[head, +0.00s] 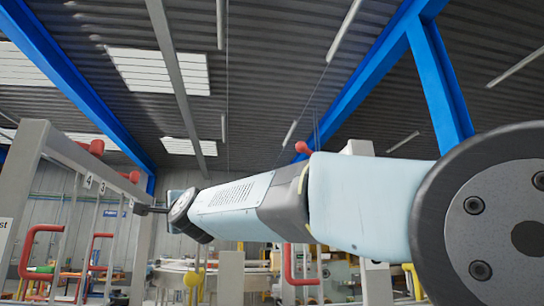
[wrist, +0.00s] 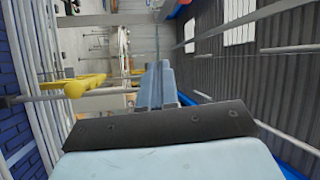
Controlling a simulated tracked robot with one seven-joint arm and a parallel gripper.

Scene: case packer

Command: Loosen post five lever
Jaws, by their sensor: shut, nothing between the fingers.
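My gripper (head: 143,209) is small and dark at the far end of my outstretched arm in the head view. It is shut and empty, level with the numbered beam at the left; whether it touches anything there is unclear. Tags 4 and 3 (head: 88,181) show on that beam, but I can read no tag 5. Red knobs (head: 97,147) sit on the beam, and another red knob (head: 303,148) shows behind my arm. In the wrist view, a yellow round-ended lever (wrist: 75,88) sticks out at the left. I cannot tell which lever belongs to post five.
Red bent handles (head: 37,250) stand at the left, and another red handle (head: 300,265) stands below my arm. A grey post (head: 231,278) rises at the bottom centre. Blue beams (head: 440,80) and the roof are overhead. My arm hides much of the right side.

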